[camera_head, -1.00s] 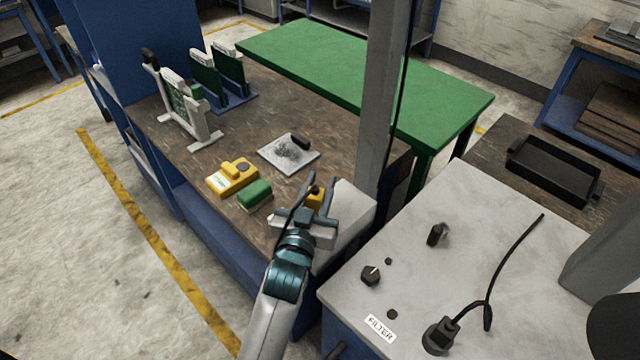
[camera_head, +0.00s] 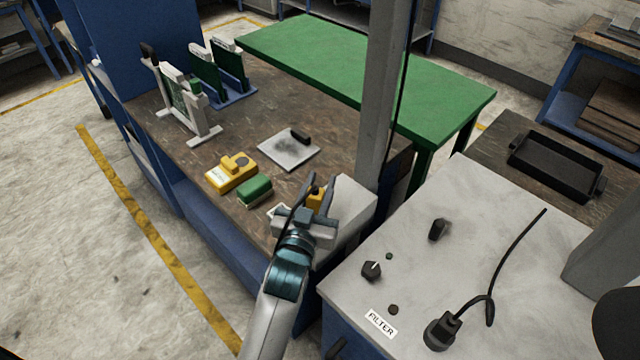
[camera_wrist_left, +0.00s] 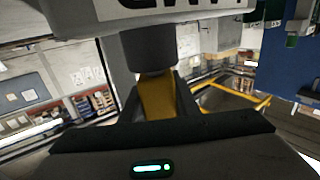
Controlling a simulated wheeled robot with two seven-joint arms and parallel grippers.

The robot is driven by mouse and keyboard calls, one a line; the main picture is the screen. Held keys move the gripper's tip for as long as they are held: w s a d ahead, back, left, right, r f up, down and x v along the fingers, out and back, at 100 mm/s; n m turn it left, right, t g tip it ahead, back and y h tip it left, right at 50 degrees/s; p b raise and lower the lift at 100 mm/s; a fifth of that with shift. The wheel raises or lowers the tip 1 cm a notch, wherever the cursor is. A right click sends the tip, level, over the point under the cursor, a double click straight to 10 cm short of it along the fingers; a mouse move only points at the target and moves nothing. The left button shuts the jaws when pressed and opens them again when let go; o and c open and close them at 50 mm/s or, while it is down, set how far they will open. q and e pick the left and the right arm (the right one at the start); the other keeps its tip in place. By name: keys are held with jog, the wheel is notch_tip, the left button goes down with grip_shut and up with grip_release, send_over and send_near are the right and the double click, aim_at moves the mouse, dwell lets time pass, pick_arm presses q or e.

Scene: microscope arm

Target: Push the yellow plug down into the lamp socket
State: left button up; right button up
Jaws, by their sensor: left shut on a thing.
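My left gripper (camera_head: 321,181) is shut on the yellow plug (camera_head: 316,199), beside the pale grey box (camera_head: 350,207) at the bench's front right corner. In the left wrist view the yellow plug (camera_wrist_left: 158,100) sits between the two dark fingers and meets a dark round collar (camera_wrist_left: 151,48) under a pale body with dark lettering. I cannot tell whether that collar is the lamp socket, or how deep the plug sits. My right gripper is not in view.
A yellow box (camera_head: 231,173), a green block (camera_head: 255,190) and a grey plate (camera_head: 289,150) lie on the bench left of the gripper. A grey post (camera_head: 384,100) rises behind the pale box. A pale cabinet (camera_head: 470,260) with knobs and a black cord stands at right.

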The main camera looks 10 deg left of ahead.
pick_arm(q)
jog(key=shift+f, duration=0.4)
jog(key=o, duration=1.2)
jog(key=shift+s, duration=0.1)
jog(key=shift+s, duration=0.5)
jog(key=s+a+p, duration=0.1)
jog(key=s+p, duration=0.2)
jog(key=s, duration=1.3)
jog(key=shift+s, duration=0.1)
